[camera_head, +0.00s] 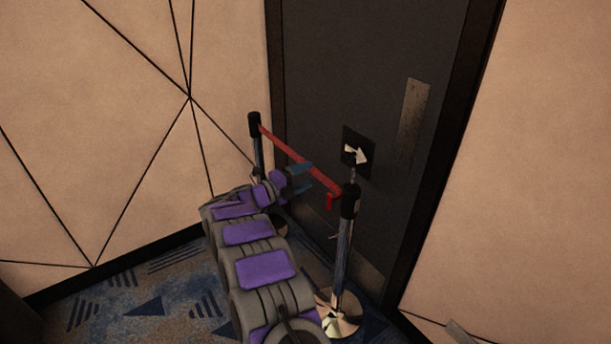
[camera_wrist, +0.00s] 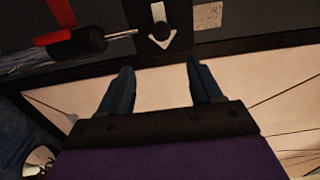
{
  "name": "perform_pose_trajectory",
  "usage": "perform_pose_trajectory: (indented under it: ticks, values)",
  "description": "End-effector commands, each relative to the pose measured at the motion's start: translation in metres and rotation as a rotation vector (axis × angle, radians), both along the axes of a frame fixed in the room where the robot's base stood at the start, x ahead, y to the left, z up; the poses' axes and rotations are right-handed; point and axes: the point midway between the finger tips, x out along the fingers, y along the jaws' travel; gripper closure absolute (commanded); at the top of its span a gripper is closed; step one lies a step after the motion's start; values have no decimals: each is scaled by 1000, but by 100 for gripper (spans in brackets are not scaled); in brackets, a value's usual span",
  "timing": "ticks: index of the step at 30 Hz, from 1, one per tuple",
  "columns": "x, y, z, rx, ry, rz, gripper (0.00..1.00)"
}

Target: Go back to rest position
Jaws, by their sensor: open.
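My gripper (camera_head: 302,180) is open and empty, at the end of my grey and purple arm. In the head view it appears beside the red belt (camera_head: 290,157) strung between two black-topped posts; I cannot tell whether it touches the belt. In the wrist view its two blue fingers (camera_wrist: 157,90) are spread apart with nothing between them. The right post (camera_head: 343,240) stands on a shiny round base. The left post (camera_head: 256,140) is partly hidden by my arm.
Patterned blue carpet (camera_head: 150,300) is open at the lower left.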

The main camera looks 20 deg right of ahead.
Motion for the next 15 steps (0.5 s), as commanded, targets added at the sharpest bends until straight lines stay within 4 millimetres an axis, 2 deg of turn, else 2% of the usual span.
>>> perform_pose_trajectory:
  ticks: [5,8,11,15]
  values:
    - [1,0,1,2,2,7,36]
    - [11,4,9,15,13,62,36]
    - [31,15,27,37,39,183,36]
    - [60,46,60,57,105,432,36]
